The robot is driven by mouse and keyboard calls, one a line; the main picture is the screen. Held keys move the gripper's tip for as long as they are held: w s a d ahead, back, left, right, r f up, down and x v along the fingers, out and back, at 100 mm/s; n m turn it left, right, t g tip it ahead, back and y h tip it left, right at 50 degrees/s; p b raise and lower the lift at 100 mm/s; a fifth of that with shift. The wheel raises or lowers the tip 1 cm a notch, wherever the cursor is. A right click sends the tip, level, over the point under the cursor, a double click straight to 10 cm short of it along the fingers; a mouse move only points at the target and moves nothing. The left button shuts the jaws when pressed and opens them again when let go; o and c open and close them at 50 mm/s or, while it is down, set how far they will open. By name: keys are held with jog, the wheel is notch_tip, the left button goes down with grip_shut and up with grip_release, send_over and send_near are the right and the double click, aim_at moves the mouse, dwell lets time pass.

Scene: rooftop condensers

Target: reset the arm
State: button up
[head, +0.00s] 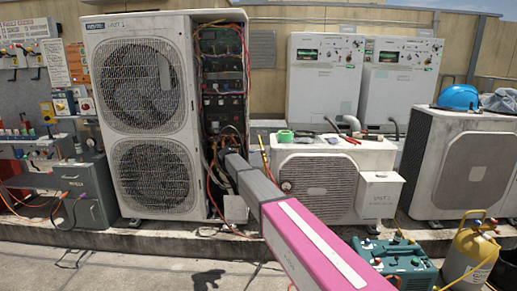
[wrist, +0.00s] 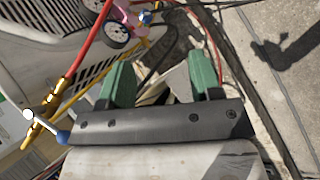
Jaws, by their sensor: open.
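My pink and grey arm reaches up and left in the head view, towards the open wiring bay (head: 222,75) of the tall condenser unit (head: 148,110). Its far end is by the lower part of that bay, and I cannot make out the fingers there. In the wrist view my gripper (wrist: 160,78) shows two green fingers, set apart and open. Pale and dark shapes show beyond and between the fingers; I see nothing clamped.
Red and yellow hoses (wrist: 77,65) and gauge dials (wrist: 117,33) lie close to the gripper's left. A low condenser (head: 320,185) stands right of the arm. A green machine (head: 398,262) and yellow cylinder (head: 470,250) stand front right. Concrete floor (head: 130,270) is open at front left.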

jog(key=s+d+f+m+y, duration=0.1)
jog(key=s+d+f, duration=0.2)
jog(key=s+d, duration=0.35)
jog(key=s+d+f+m+g+y, duration=0.1)
jog(key=s+d+f+m, duration=0.15)
jog(key=s+d, duration=0.4)
jog(key=s+d+f+m+y, duration=0.15)
jog(key=s+d+f, duration=0.3)
jog(key=s, duration=0.45)
jog(key=s+d+f+m+y, duration=0.1)
jog(key=s+d+m, duration=0.1)
jog(key=s, duration=0.7)
jog(key=s+d+f+m+y, duration=0.1)
jog(key=s+d, duration=0.4)
jog(key=s, duration=0.5)
jog(key=shift+s+d+f+m+g+y, duration=0.3)
jog(key=shift+m+y, duration=0.45)
jog(key=shift+m, duration=0.15)
jog(key=shift+c, duration=0.3)
